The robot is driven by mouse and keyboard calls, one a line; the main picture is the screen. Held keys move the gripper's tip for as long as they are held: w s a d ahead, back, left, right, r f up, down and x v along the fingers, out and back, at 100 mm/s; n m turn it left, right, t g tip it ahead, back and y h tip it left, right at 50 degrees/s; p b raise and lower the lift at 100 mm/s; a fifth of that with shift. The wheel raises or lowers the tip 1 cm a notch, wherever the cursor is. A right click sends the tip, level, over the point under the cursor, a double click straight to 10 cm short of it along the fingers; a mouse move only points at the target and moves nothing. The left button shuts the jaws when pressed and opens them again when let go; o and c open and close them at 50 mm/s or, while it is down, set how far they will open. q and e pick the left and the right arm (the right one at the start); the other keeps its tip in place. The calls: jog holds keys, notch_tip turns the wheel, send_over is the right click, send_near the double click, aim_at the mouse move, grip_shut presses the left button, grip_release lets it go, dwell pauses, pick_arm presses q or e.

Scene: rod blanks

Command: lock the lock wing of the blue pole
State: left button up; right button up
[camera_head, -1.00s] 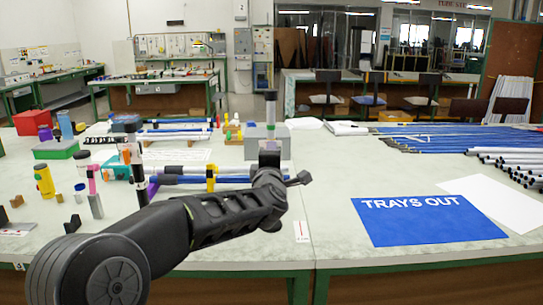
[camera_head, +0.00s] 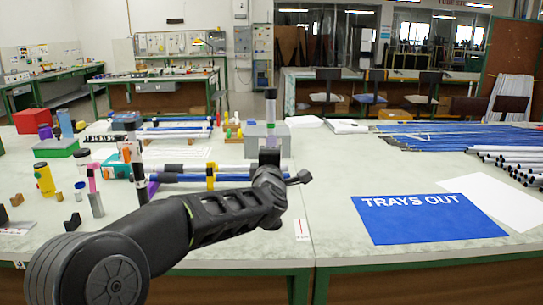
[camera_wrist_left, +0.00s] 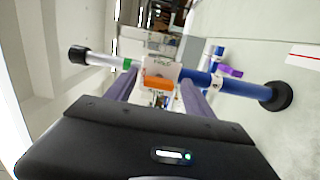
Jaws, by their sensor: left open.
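The blue pole (camera_wrist_left: 240,88) runs across the left wrist view from a black end cap (camera_wrist_left: 77,54) to a round black foot (camera_wrist_left: 279,96). In the head view its white upper tube (camera_head: 270,108) stands upright behind my wrist, with a dark cap and a green band. The orange lock wing (camera_wrist_left: 158,82) sits at a pale collar near the pole's middle. My left gripper (camera_wrist_left: 158,88) is open, with its two fingers apart on either side of the wing. I cannot tell whether a finger touches it. The wrist hides the pole's lower part in the head view.
Other poles and small coloured parts stand left of my arm, including a yellow cylinder (camera_head: 44,180) and a green box (camera_head: 56,148). Blue and white tubes lie behind my wrist. A blue TRAYS OUT mat (camera_head: 430,219) lies right on mostly clear table.

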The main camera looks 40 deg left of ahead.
pick_arm(q)
jog(key=v, duration=0.7)
jog(key=shift+s+d, duration=0.2)
jog(key=shift+s, duration=0.05)
dwell(0.3)
jog(key=w+d+f+m+g+h+p, duration=0.15)
jog(key=d+f+m+h, duration=0.25)
jog(key=d+f+m, duration=0.55)
jog(key=w+d+f+m+g+h+p, duration=0.15)
jog(key=d+f+m+h, duration=0.35)
jog(key=f, duration=0.8)
jog(key=s+d+f+m+g+h+p, duration=0.1)
jog(key=s+d+f+m+g, duration=0.2)
jog(key=d+f, duration=0.55)
jog(key=s+d+f+m+g+h+p, duration=0.1)
jog(key=s+d+f, duration=0.3)
jog(key=s, duration=0.5)
jog(key=s+d+f+m+g+h+p, duration=0.1)
jog(key=s+d+f+m+g+p, duration=0.1)
jog(key=s+f, duration=0.6)
jog(key=s+d+f+m+g+h+p, duration=0.2)
jog(key=s+d+f+g, duration=0.3)
jog(key=s, duration=0.6)
jog(key=shift+s+d+f+p, duration=0.35)
jog(key=shift+d+f+p, duration=0.35)
jog(key=shift+d+f, duration=0.25)
